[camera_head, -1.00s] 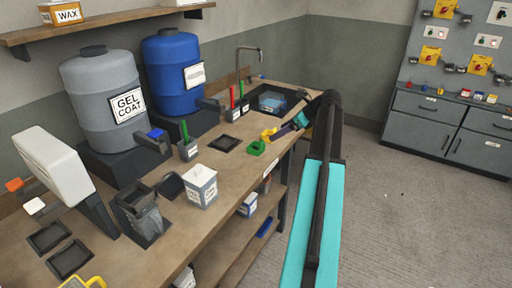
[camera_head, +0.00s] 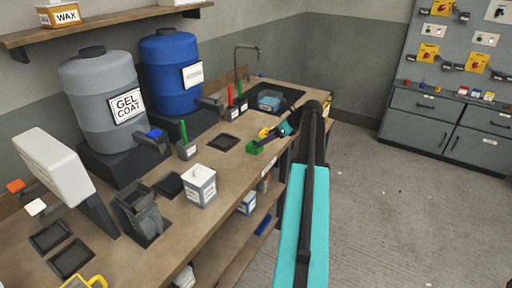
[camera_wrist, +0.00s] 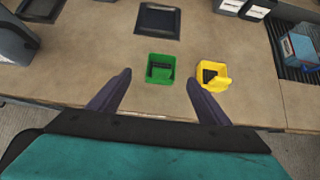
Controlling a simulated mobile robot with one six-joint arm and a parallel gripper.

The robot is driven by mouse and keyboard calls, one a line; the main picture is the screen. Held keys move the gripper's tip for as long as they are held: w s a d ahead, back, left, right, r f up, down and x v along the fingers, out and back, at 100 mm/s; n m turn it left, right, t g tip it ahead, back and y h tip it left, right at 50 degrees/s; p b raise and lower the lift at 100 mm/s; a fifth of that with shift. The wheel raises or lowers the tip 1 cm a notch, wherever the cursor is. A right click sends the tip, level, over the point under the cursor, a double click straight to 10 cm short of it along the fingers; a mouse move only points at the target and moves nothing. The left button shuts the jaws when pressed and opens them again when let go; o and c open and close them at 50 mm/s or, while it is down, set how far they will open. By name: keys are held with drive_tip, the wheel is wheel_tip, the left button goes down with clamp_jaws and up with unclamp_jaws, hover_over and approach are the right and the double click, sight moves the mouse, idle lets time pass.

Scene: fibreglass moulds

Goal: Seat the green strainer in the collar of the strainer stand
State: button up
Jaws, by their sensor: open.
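The green strainer (camera_head: 254,147) is a small open square cup lying near the bench's front edge. In the wrist view the green strainer (camera_wrist: 160,68) appears between and just beyond my fingertips, with a dark patch inside. My gripper (camera_wrist: 159,80) is open and empty, its two dark purple fingers apart. In the head view my gripper (camera_head: 273,136) is just right of the green strainer, partly hidden by my arm. A dark stand with a square top and a clear cup (camera_head: 140,208) at the bench's near left looks like the strainer stand; its collar is hard to make out.
A yellow piece (camera_wrist: 213,76) lies close to the right of the green strainer. A black tray (camera_wrist: 158,20) lies behind it. A white-topped box (camera_head: 200,186) stands between the green strainer and the dark stand. The sink (camera_head: 275,98) is at the far end.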

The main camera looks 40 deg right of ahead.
sight(254, 144)
drive_tip(key=shift+w+a+f, duration=0.1)
drive_tip(key=shift+w+f, duration=0.3)
drive_tip(key=shift+f, duration=0.05)
drive_tip(key=shift+w, duration=0.1)
drive_tip(key=shift+p+x, duration=0.6)
drive_tip(key=shift+x, duration=0.3)
drive_tip(key=shift+p+x, duration=0.5)
drive_tip(key=shift+x, duration=1.15)
drive_tip(key=c, duration=1.1)
